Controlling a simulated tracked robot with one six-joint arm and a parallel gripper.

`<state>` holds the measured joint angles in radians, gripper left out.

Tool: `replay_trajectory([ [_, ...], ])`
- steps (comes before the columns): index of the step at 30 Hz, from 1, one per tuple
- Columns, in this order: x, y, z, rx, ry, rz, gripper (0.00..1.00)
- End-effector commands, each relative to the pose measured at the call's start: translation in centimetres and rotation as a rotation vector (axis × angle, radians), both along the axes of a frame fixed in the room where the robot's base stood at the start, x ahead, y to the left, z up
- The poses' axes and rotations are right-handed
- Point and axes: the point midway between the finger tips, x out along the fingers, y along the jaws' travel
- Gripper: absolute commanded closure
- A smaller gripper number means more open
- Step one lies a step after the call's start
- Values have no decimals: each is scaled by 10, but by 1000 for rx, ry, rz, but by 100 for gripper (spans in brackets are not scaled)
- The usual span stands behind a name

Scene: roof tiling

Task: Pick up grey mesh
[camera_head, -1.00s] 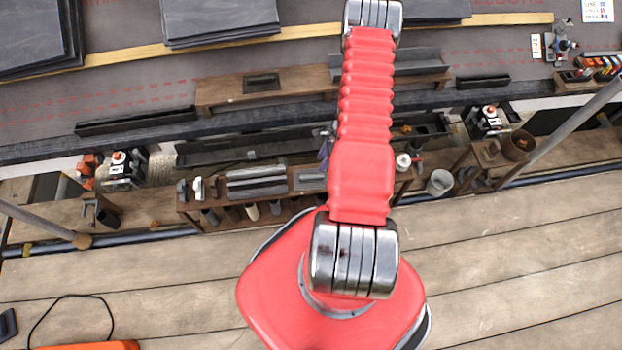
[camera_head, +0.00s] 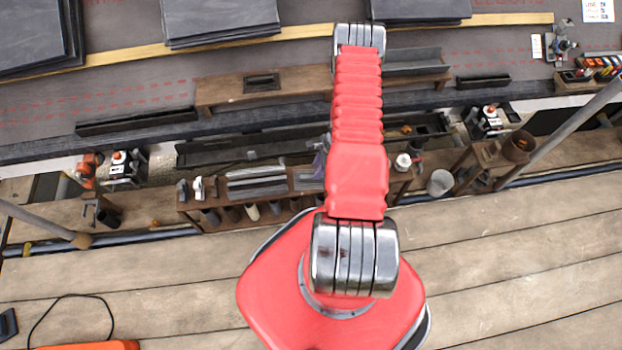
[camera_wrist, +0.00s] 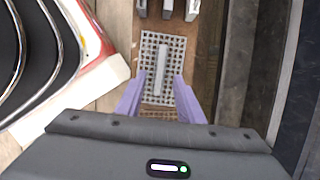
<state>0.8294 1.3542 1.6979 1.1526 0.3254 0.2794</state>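The grey mesh (camera_wrist: 150,45) is a flat grid with a raised bar along its middle. It lies on a wooden shelf in the wrist view. My gripper (camera_wrist: 160,80) has two purple fingers, spread apart over the near part of the mesh, one on each side of the bar. In the head view my arm hides most of the gripper.
The wooden shelf (camera_head: 245,218) also holds grey bars (camera_head: 257,183) left of the mesh and several tubes below. A dark gutter (camera_head: 225,154) runs behind it. A grey bucket (camera_head: 440,182) stands to the right. Slate stacks (camera_head: 215,20) lie on the roof.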

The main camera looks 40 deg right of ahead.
Motion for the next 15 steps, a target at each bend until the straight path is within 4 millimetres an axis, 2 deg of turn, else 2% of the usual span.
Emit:
replay_trajectory([
  [5, 2, 3, -9, 0, 1, 1, 66],
  [15, 10, 11, -43, 0, 0, 0, 66],
])
